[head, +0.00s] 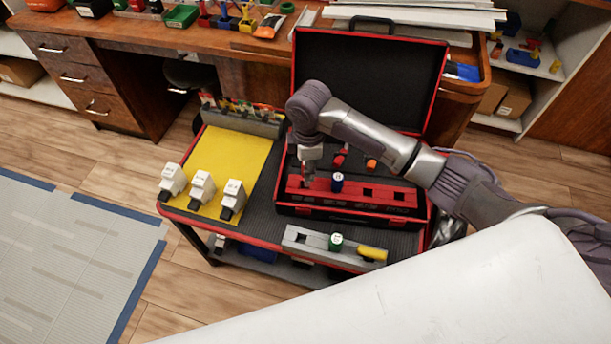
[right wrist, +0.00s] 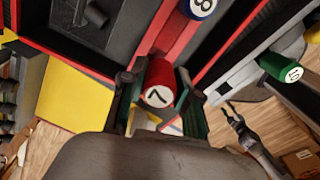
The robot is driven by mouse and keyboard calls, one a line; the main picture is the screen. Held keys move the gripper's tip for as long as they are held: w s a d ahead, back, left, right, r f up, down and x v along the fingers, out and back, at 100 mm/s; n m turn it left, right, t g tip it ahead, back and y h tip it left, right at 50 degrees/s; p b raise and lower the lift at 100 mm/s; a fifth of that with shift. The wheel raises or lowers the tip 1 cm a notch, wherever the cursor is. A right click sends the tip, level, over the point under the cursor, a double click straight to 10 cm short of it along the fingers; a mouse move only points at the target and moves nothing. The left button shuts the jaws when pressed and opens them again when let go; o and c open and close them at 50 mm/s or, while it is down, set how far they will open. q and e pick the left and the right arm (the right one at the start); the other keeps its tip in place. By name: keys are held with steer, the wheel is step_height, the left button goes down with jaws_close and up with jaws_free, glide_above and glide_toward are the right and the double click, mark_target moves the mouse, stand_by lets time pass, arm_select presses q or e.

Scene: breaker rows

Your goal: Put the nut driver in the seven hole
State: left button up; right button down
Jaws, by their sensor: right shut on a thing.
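My right gripper (head: 309,180) is at the left end of the red rack (head: 355,202) in the open case. In the right wrist view it is shut on the red nut driver marked 7 (right wrist: 158,96), whose end cap faces the camera. Its lower end is hidden, so I cannot tell whether it is in a hole. The blue driver (head: 337,180), marked 8 in the right wrist view (right wrist: 201,6), stands in the rack beside it. Dark square holes show right of it. My left gripper seems to show, open and empty, in the right wrist view (right wrist: 231,112).
A grey block (head: 303,239) in front of the case holds a green driver (head: 336,241), marked 10, and a yellow one (head: 372,252). Red and orange pieces (head: 371,163) lie behind the rack. White breakers (head: 202,187) stand on the yellow mat (head: 228,155).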

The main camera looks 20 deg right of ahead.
steer(key=shift+w+a+f, duration=0.3)
steer(key=shift+f, duration=1.95)
steer(key=c, duration=0.8)
jaws_free()
steer(key=shift+f, duration=0.15)
steer(key=shift+c, duration=0.2)
step_height(320, 180, up, 12)
steer(key=shift+r+p, duration=0.15)
steer(key=shift+p, duration=0.35)
steer(key=shift+s, duration=0.1)
